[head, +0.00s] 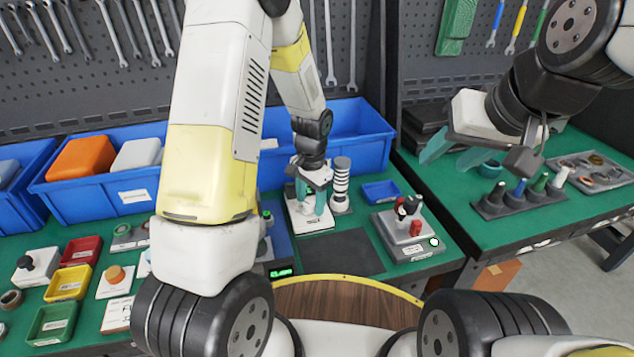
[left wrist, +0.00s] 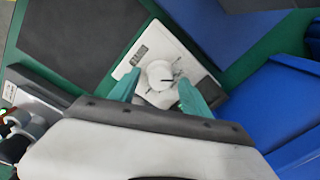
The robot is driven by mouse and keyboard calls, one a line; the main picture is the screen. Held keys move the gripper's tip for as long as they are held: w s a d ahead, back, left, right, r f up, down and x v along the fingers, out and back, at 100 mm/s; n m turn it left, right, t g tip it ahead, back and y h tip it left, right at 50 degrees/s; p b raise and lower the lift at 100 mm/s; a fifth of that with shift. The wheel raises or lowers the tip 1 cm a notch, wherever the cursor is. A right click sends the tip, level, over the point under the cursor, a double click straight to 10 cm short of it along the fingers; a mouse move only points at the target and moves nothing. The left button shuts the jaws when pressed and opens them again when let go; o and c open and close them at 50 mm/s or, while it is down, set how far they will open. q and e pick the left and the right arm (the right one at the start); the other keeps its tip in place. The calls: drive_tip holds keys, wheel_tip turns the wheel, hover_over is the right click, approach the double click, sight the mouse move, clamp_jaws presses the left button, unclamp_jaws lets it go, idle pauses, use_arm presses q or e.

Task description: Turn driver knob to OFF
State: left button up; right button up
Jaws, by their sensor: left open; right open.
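The driver knob (left wrist: 160,73) is round and white with a dark mark, on a white driver box (left wrist: 143,47) with a small dark display. The box also shows in the head view (head: 300,219), where my gripper hides most of the knob. My left gripper (head: 312,192) is open above the box. In the left wrist view its teal fingertips (left wrist: 159,91) lie on either side of the knob; whether they touch it I cannot tell. My right gripper (head: 456,153) is open and empty, above the right-hand table, far from the knob.
A ringed cylinder (head: 341,184) stands close right of the driver box. A grey device with a red part (head: 409,231) sits further right. Blue bins (head: 358,128) stand behind. A dark mat (head: 341,251) lies in front. Several colored pegs (head: 520,194) stand under my right gripper.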

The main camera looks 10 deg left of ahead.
use_arm(q)
drive_tip(key=shift+s+d+r, duration=0.1)
drive_tip(key=shift+d+r, duration=0.05)
drive_tip(key=shift+r, duration=3.8)
drive_tip(key=shift+r, duration=0.25)
wheel_tip(320, 180, up, 7)
drive_tip(key=n+t, duration=0.1)
drive_tip(key=n, duration=0.1)
hover_over(311, 204)
drive_tip(key=s+a, duration=0.1)
drive_tip(key=s, duration=0.2)
drive_tip(key=s+a+r+n+t+h, duration=0.2)
drive_tip(key=s+r+n+t, duration=0.2)
drive_tip(key=s+r, duration=1)
drive_tip(key=shift+s+a+r+n+t+h, duration=0.2)
drive_tip(key=shift+s+a+n+t+h, duration=0.15)
drive_tip(key=shift+s, duration=0.65)
